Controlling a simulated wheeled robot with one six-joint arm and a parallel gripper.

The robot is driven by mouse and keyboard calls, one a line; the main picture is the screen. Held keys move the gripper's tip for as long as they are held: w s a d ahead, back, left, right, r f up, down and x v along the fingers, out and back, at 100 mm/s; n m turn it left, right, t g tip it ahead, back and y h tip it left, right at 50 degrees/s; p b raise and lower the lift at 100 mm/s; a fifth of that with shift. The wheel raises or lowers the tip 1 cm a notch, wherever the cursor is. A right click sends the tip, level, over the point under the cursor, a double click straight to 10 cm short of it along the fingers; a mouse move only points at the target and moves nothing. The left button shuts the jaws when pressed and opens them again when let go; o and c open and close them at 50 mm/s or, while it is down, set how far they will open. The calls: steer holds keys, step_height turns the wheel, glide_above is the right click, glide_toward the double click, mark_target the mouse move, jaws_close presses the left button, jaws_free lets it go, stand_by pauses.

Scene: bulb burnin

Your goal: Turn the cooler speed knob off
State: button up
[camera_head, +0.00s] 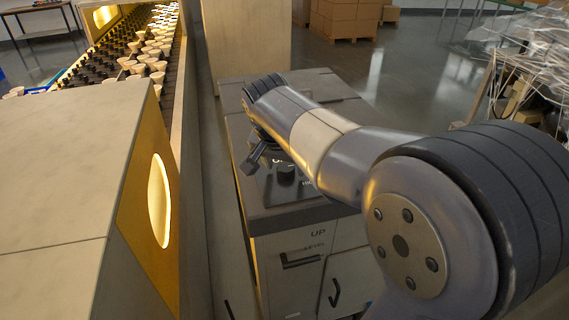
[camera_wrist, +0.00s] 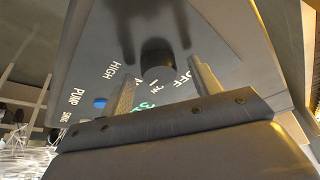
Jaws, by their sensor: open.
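The cooler (camera_head: 310,220) is a grey cabinet with a dark top, in the middle of the head view. Its speed knob (camera_wrist: 157,58) is a dark round knob in the wrist view, on a grey panel with the printed words HIGH and OFF around it. My gripper (camera_wrist: 163,74) is open, with one finger on each side of the knob's near end as seen there. I cannot tell whether either finger touches it. The knob's pointer setting is not clear.
A blue button (camera_wrist: 100,102) and the word PUMP lie left of the knob. A conveyor (camera_head: 125,60) with many bulbs runs along the left, behind a cream housing (camera_head: 60,170). Cardboard boxes (camera_head: 345,18) stand at the back. Clear plastic wrap (camera_head: 520,45) is at right.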

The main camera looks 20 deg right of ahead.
steer(key=shift+f, duration=0.15)
steer(key=c, duration=1)
